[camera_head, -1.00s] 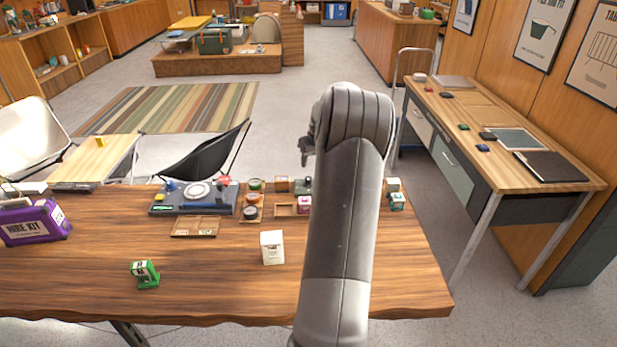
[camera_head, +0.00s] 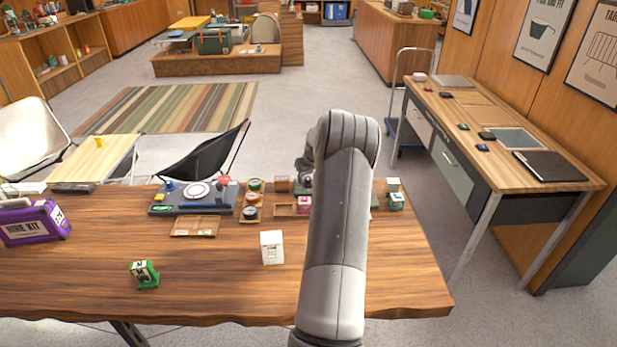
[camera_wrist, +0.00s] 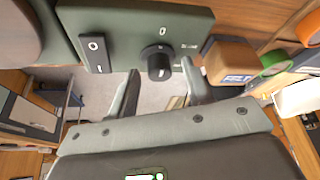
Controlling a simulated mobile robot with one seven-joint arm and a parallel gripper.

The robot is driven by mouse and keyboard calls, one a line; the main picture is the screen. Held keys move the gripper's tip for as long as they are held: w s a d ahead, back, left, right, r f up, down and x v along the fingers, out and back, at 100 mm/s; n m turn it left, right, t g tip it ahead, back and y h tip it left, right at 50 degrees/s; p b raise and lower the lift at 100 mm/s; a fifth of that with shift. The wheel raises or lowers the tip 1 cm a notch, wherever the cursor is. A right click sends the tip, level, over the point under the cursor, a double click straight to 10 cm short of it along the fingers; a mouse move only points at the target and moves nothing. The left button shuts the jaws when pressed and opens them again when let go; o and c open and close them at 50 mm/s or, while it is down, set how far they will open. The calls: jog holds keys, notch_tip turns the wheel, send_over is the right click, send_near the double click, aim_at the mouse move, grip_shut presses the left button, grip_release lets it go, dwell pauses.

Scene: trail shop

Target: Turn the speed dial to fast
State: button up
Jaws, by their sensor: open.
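The speed dial (camera_wrist: 158,62) is a round black knob with a pale mark on a dark green panel (camera_wrist: 195,20) in the wrist view. A "0" is printed beside it, with another small marking to its right that is too small to read. A black rocker switch (camera_wrist: 95,55) sits on the panel's left. My gripper (camera_wrist: 160,72) is open, and the dial appears between its two fingertips. I cannot tell whether they touch it. In the head view my arm hides most of the panel and the dial.
A wooden block (camera_wrist: 230,62) stands close to the panel's right in the wrist view. In the head view, a white box (camera_head: 272,247), a green box (camera_head: 145,274) and a purple kit (camera_head: 35,222) stand on the wooden table (camera_head: 210,285). The front middle is mostly clear.

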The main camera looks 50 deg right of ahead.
jog(key=shift+c, duration=0.3)
jog(key=c, duration=0.9)
jog(key=shift+c, duration=0.2)
